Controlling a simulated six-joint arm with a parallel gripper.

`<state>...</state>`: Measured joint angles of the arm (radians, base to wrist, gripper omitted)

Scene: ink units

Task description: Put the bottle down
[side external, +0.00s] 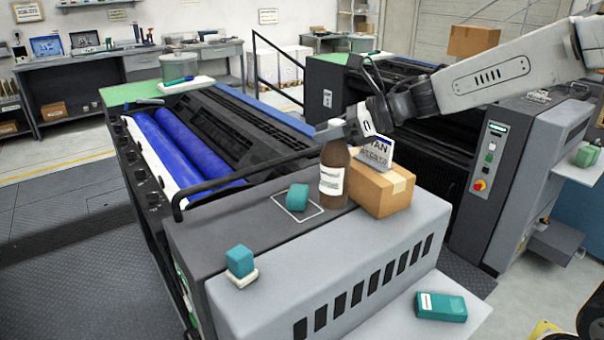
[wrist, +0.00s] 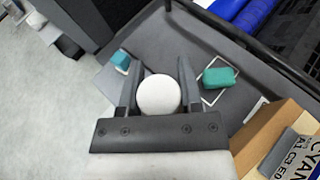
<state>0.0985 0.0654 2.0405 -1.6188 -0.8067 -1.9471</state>
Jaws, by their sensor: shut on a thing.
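The brown bottle (side external: 332,187) with a white label is upright above the grey top of the press unit, beside the cardboard box. I cannot tell whether its base touches the surface. My gripper (side external: 336,132) is shut on its top end. In the wrist view, the bottle's round white cap (wrist: 158,95) sits between the two fingers of my gripper (wrist: 158,88); the bottle's body is hidden below it. A white square outline (side external: 281,202) is marked on the grey top left of the bottle, with a teal block (side external: 298,197) on it.
The cardboard box (side external: 383,192) stands right of the bottle and carries a grey CYAN sign (side external: 374,152). Another teal block (side external: 240,261) sits on a white base near the front left edge. A dark rail (side external: 245,180) borders the back. The grey top between the blocks is clear.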

